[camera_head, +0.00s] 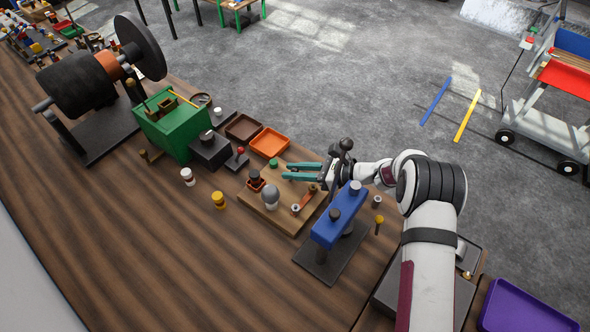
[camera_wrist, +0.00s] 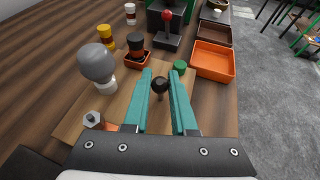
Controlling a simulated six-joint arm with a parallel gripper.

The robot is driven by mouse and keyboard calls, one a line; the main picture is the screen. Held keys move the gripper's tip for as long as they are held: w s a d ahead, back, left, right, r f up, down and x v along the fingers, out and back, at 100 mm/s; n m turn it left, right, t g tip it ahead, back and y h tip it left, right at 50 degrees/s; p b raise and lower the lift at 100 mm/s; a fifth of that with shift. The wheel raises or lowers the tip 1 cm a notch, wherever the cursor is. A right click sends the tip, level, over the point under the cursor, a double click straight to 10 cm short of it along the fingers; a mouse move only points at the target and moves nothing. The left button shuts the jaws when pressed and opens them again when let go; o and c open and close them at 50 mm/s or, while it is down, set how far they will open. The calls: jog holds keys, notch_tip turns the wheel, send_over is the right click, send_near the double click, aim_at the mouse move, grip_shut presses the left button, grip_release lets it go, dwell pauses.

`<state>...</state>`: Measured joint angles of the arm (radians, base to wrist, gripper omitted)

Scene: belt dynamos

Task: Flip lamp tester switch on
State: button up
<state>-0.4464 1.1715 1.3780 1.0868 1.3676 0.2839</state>
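The lamp tester is a wooden board (camera_head: 284,222) on the bench; it also shows in the wrist view (camera_wrist: 118,105). It carries a grey bulb (camera_head: 271,196), which also shows in the wrist view (camera_wrist: 96,64). It also has a green button (camera_wrist: 180,67) and a small black ball knob (camera_wrist: 160,85) on a stalk. My gripper (camera_head: 285,172) has teal fingers, open and apart, over the board. In the wrist view the knob shows in the gap between the fingers (camera_wrist: 161,73), with no clear contact. Their exact height above the board is unclear.
An orange tray (camera_head: 269,142) and a brown tray (camera_head: 243,127) lie beyond the board. A red-knobbed switch box (camera_head: 238,160) stands left of it. A blue press-like stand (camera_head: 338,216) rises close on the right. A green box (camera_head: 174,125) is farther left.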

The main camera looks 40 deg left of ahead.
grip_shut()
jog(key=shift+d+f+y, duration=0.15)
jog(key=shift+d+y, duration=0.25)
jog(key=shift+y, duration=0.4)
jog(key=o, duration=0.6)
grip_release()
jog(key=shift+o, duration=0.2)
